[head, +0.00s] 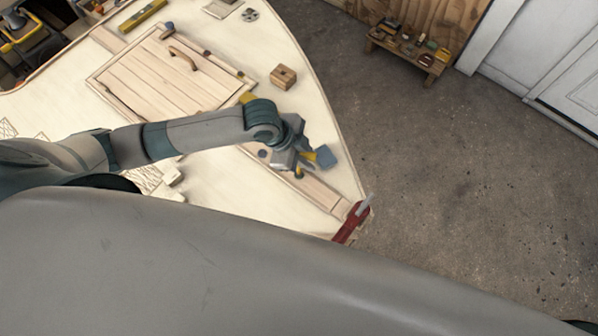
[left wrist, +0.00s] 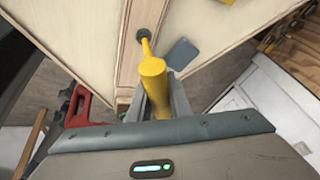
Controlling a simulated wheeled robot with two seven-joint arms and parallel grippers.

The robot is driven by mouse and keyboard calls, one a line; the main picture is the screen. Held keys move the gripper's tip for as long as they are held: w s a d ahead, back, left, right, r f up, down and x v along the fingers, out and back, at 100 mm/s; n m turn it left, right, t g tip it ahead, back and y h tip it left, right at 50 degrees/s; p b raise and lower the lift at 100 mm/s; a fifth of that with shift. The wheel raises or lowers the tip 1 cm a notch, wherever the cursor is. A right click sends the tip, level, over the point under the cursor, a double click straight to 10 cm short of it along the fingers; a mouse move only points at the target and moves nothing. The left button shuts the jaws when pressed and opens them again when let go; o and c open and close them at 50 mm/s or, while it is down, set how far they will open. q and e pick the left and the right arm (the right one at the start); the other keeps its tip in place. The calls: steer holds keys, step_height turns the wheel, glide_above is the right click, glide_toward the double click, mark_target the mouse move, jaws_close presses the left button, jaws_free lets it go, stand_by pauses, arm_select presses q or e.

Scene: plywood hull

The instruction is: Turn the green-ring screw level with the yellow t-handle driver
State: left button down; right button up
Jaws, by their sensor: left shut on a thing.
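My left gripper (head: 304,164) is over the narrow wooden strip near the tip of the plywood hull. In the left wrist view my left gripper (left wrist: 158,92) is shut on the yellow t-handle driver (left wrist: 152,72). The driver also shows in the head view (head: 309,156). Its thin yellow shaft runs to a dark greenish round screw (left wrist: 150,33) on the strip. The tip appears at or very close to this screw; I cannot tell whether it is seated. The screw's ring colour and height are unclear. My right gripper is not in view.
A blue-grey flat piece (head: 326,157) is beside the gripper. A red clamp (head: 352,221) grips the hull's edge. A wooden hatch (head: 165,80) with a handle and a small wooden block (head: 283,77) are farther back. Concrete floor (head: 440,170) lies right of the hull.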

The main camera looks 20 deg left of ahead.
arm_select(q)
steer(key=shift+f, duration=0.4)
stand_by(0.7)
steer(key=m+g, duration=0.1)
steer(key=m, duration=0.1)
steer(key=m+g+b, duration=0.1)
steer(key=m, duration=0.1)
steer(key=shift+s+f, duration=0.1)
steer(key=shift+s, duration=0.3)
steer(key=shift+s+m, duration=0.2)
steer(key=shift+m, duration=0.3)
